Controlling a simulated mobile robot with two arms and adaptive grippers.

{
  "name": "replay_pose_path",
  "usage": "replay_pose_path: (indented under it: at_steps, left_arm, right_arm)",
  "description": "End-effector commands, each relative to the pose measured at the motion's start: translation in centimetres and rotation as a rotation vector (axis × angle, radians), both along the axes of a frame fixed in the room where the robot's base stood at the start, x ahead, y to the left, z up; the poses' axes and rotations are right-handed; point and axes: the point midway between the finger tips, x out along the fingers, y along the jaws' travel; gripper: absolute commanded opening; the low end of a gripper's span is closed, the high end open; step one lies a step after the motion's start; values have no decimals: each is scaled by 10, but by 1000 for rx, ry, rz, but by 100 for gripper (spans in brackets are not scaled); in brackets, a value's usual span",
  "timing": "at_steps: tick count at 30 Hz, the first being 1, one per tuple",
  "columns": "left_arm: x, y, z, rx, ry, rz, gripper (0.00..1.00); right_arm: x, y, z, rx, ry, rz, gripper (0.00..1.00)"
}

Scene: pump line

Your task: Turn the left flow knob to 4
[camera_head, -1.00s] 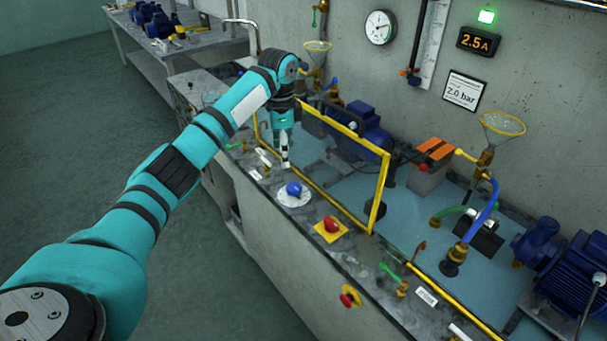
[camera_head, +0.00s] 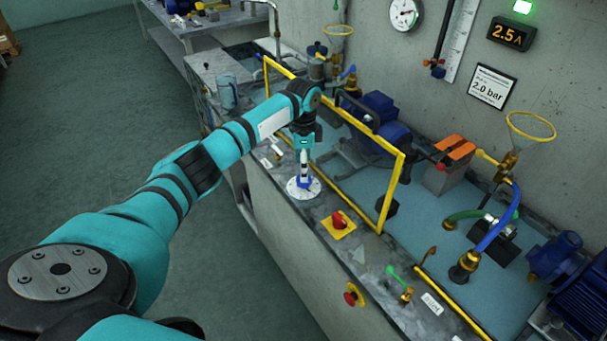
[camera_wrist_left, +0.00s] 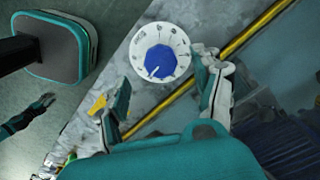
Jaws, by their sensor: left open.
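The blue flow knob (camera_head: 304,182) sits on a round white dial plate (camera_head: 293,191) on the bench's front ledge. My left gripper (camera_head: 304,173) is above it, pointing down, and hides part of it. In the left wrist view the knob (camera_wrist_left: 160,61) is in full sight on its dial (camera_wrist_left: 139,49). A pale pointer mark on it faces the lower left; the dial's figures are too small to read. My left gripper (camera_wrist_left: 163,88) is open and empty, its fingers apart on either side below the knob. What seems to be my right gripper (camera_wrist_left: 35,112) shows dark and small at the left edge.
A yellow rail frame (camera_head: 397,190) stands just behind the knob. A red knob on a yellow plate (camera_head: 339,223) lies to the right, then a green-handled valve (camera_head: 399,283). Pumps and hoses fill the bench behind. The floor at left is clear.

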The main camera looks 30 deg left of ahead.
Motion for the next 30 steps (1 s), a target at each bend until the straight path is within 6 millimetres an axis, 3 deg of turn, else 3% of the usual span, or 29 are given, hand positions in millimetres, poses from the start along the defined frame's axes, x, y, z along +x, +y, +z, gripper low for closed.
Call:
replay_pose_path:
  at_steps: [3, 9, 20, 30]
  left_arm:
    - [-1, -1, -21, 0, 2, 0, 67]
    - [0, 0, -41, 0, 1, 0, 67]
    - [0, 0, -45, 0, -1, -1, 66]
    - [0, 0, -45, -1, -1, -1, 22]
  right_arm:
    - [11, 0, 3, 2, -18, 1, 35]
    - [6, -1, 2, -1, -9, 1, 35]
    - [-8, -3, 2, -5, 12, 2, 35]
    - [-5, -3, 2, -5, 7, 1, 35]
